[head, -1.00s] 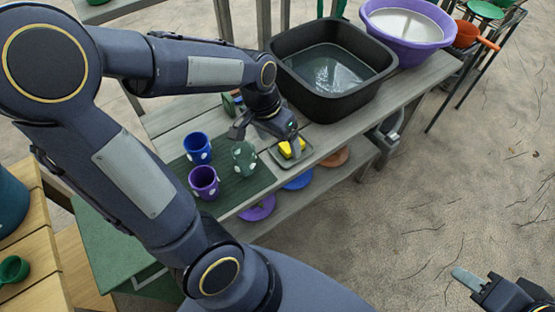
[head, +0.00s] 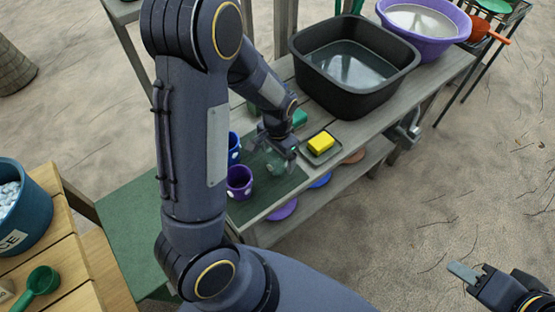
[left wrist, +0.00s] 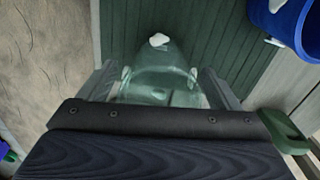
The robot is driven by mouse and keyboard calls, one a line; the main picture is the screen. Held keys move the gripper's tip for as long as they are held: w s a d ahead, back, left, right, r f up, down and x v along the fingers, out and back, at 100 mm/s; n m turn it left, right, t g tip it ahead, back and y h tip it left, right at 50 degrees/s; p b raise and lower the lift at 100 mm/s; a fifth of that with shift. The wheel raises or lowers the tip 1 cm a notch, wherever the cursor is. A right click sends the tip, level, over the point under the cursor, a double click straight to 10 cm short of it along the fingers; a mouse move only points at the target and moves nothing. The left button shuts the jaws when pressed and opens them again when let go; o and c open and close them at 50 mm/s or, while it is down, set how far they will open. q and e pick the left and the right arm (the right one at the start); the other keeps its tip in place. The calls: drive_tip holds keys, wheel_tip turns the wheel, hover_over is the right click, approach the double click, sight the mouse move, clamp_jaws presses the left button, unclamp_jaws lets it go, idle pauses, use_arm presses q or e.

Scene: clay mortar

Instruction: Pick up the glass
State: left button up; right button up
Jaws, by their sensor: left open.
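The glass is a clear greenish tumbler with white spots, between the fingers of my left gripper in the left wrist view (left wrist: 160,78). In the head view the glass (head: 276,165) is on the dark green mat, partly hidden by my left gripper (head: 281,155). The left fingers are apart, one on each side of the glass; I cannot tell whether they touch it. My right gripper (head: 470,280) is at the bottom right, away from the bench; only part of its jaw shows.
A purple cup (head: 239,182) and a blue cup (head: 234,148) stand left of the glass. The blue cup also shows in the left wrist view (left wrist: 284,22). A yellow sponge (head: 321,143) lies on a small tray to the right. A black basin (head: 353,95) stands behind it.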

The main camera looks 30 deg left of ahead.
use_arm(q)
drive_tip(key=shift+c, duration=0.5)
drive_tip(key=c, duration=1.1)
